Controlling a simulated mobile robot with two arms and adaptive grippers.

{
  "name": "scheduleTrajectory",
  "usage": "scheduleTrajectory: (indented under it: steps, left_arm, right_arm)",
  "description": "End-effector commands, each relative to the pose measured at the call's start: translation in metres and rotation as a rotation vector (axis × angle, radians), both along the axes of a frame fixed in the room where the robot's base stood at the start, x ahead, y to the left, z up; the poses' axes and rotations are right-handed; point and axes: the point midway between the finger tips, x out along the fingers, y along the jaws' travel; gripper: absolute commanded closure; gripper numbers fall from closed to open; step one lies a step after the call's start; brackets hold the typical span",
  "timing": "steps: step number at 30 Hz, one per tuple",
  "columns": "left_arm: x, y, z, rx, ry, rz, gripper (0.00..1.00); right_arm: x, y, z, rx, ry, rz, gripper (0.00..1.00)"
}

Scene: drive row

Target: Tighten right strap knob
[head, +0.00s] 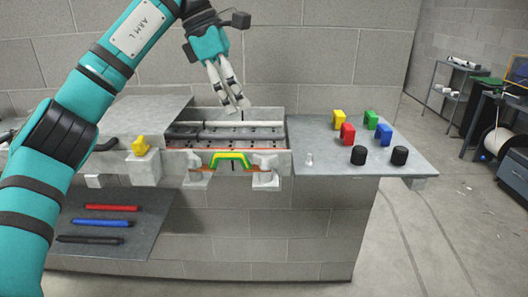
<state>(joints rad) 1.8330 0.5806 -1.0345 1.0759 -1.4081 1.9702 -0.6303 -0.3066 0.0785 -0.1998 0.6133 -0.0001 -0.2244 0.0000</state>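A drive tray (225,142) sits in the slot at the middle of the bench. A yellow-green handle (231,157) is on its front, with a thin orange strap in front of it. Pale grey brackets stand at the left (200,166) and right (265,174) ends of the strap. I cannot make out a separate right strap knob on the right bracket. Two black round knobs, a left one (358,155) and a right one (399,155), stand on the right tabletop. My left gripper (237,106) points down above the tray's back, its fingers close together; no object shows between them. My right gripper is out of view.
Yellow (339,118), red (347,133), green (371,120) and blue (384,135) blocks and a small pale peg (309,159) stand on the right tabletop (330,165). Red, blue and black rods lie on a lower left shelf (150,200). A yellow piece (140,145) stands left of the tray.

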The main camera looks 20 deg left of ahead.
Motion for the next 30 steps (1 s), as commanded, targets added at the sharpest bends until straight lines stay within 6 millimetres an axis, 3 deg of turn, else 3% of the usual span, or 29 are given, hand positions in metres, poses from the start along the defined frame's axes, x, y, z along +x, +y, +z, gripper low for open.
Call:
scheduleTrajectory:
  steps: [3,5,15,21,30]
  left_arm:
    - [0.003,-0.009,-0.028,0.002,0.006,-0.001,0.64]
    - [0.004,-0.014,-0.040,0.002,0.005,-0.001,0.64]
    - [0.011,-0.040,-0.101,0.000,0.005,-0.001,0.64]
    - [0.014,-0.048,-0.121,-0.002,0.003,0.000,0.64]
    - [0.015,-0.050,-0.125,-0.002,0.002,0.000,0.64]
  right_arm:
    - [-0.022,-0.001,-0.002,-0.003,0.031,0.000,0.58]
    - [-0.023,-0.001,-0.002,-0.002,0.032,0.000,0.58]
    - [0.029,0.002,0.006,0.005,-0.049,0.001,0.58]
    - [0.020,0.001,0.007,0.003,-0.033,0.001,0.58]
    - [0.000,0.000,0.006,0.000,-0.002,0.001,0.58]
